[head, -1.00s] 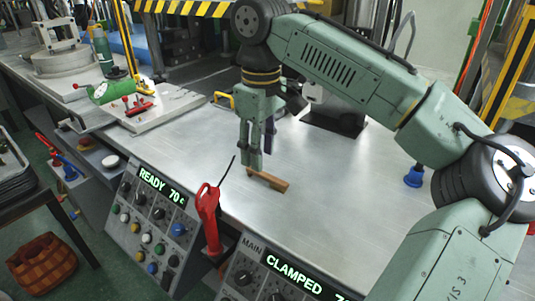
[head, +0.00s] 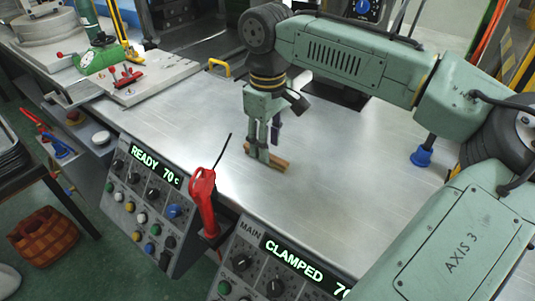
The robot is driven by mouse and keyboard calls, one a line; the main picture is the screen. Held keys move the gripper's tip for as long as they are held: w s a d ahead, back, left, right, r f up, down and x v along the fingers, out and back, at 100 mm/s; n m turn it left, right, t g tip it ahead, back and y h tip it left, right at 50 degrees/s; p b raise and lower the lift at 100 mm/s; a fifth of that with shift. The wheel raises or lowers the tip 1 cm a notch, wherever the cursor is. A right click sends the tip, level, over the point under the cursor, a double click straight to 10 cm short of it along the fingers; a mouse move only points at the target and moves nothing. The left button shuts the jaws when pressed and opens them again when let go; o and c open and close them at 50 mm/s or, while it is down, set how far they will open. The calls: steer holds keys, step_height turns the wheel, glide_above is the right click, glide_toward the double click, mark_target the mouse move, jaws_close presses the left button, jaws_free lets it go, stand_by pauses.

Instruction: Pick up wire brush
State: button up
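The wire brush (head: 279,165) lies on the metal bench top in the head view, its brown wooden body showing on both sides of my near finger. My gripper (head: 267,150) points down at it. The near green finger crosses in front of the brush, and the darker far finger reaches down behind it. The fingers stand apart, with a gap between them. Whether they touch the brush cannot be made out. The bristles are not visible.
The metal bench top (head: 330,205) is clear around the brush. A red-handled tool (head: 203,195) stands at the front edge by the control panels (head: 150,195). A blue-footed post (head: 421,157) is at right. A white plate (head: 140,85) with red clamps lies at back left.

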steer(key=shift+f, duration=1.3)
steer(key=shift+f, duration=0.25)
steer(key=shift+c, duration=0.3)
jaws_close()
